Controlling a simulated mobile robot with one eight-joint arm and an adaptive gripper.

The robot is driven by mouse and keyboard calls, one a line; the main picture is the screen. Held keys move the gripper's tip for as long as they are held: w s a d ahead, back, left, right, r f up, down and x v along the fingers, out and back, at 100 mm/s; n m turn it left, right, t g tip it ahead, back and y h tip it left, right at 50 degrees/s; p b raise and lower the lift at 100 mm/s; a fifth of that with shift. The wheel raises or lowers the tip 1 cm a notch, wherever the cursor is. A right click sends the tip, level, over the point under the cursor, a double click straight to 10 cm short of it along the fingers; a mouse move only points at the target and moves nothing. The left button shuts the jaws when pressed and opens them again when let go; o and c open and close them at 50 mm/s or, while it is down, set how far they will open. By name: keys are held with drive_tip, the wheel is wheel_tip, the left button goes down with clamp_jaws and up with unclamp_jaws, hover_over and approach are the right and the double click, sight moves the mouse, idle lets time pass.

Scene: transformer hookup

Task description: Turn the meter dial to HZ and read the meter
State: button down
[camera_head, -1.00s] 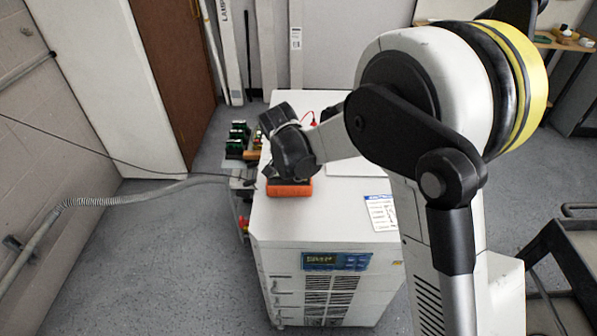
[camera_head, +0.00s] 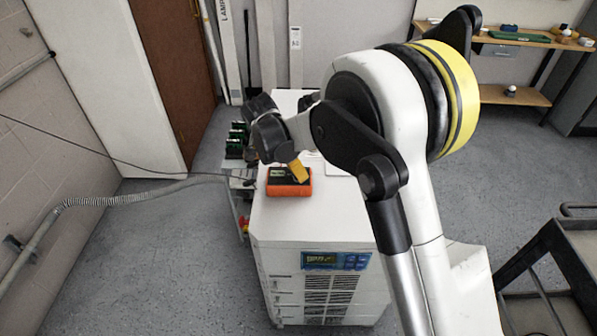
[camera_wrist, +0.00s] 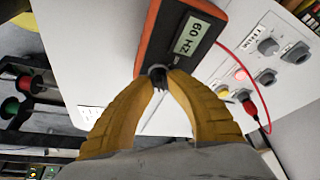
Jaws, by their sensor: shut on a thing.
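The meter (camera_head: 289,188) has an orange case and a dark face and lies on top of the white cabinet. It also shows in the wrist view (camera_wrist: 150,45), upside down, with its lit display (camera_wrist: 193,35) reading 60 HZ. My gripper (camera_wrist: 159,84) has its yellow fingers closed together at the meter's dark dial (camera_wrist: 157,72). The fingertips pinch the dial and hide part of it, so its pointer and markings cannot be made out. In the head view my gripper (camera_head: 298,171) comes down over the meter's right part.
The white cabinet (camera_head: 310,220) has a blue control panel (camera_head: 336,261) on its front. In the wrist view a red lead (camera_wrist: 256,85) runs from the meter to a panel with several grey knobs. A dark rack with spools (camera_wrist: 25,85) stands at left.

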idle(0.4)
drive_tip(key=c, duration=1.3)
unclamp_jaws()
drive_tip(key=v, duration=1.2)
drive_tip(key=shift+a, duration=0.1)
